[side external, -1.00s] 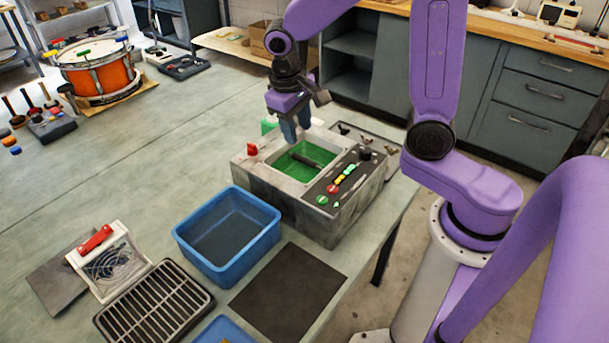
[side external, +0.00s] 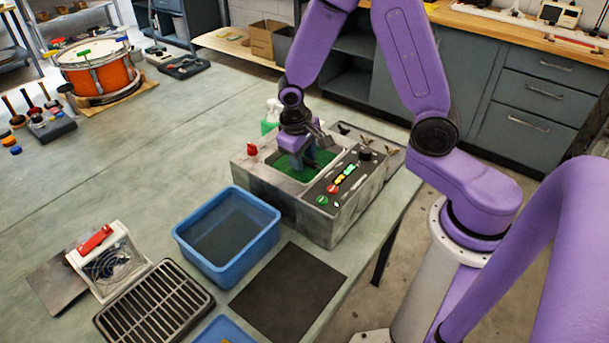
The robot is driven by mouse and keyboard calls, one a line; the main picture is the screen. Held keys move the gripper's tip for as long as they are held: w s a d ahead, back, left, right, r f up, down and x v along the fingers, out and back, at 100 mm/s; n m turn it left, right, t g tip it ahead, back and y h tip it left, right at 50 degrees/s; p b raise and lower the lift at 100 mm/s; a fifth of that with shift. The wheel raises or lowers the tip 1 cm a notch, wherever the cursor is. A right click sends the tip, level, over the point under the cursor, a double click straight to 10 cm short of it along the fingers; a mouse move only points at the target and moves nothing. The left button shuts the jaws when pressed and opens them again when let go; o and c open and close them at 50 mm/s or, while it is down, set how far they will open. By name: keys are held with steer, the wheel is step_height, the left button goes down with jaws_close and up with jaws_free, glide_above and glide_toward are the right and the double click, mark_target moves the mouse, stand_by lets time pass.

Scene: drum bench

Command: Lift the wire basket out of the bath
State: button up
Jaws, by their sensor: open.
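The bath is a grey box-shaped unit (side external: 325,222) with an open basin on top and a control panel of coloured buttons on its right side. Green shows inside the basin (side external: 283,163); I cannot tell whether it is liquid or the basket. The dark bar seen in the basin a second ago is now hidden behind my gripper. My gripper (side external: 303,165) points down into the basin with its fingers at about the rim's height or lower. It is open, and I see nothing held in it. Whether the fingers touch anything is hidden.
A blue tub (side external: 226,238) stands left of the bath. A red knob (side external: 252,149) and a green spray bottle (side external: 270,115) are beside the basin. A drum (side external: 98,72) stands far left.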

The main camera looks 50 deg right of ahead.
steer(key=shift+f, duration=0.25)
steer(key=shift+c, duration=0.2)
jaws_close()
steer(key=shift+r, duration=0.15)
step_height(320, 180, up, 10)
steer(key=shift+f, duration=0.1)
stand_by(0.7)
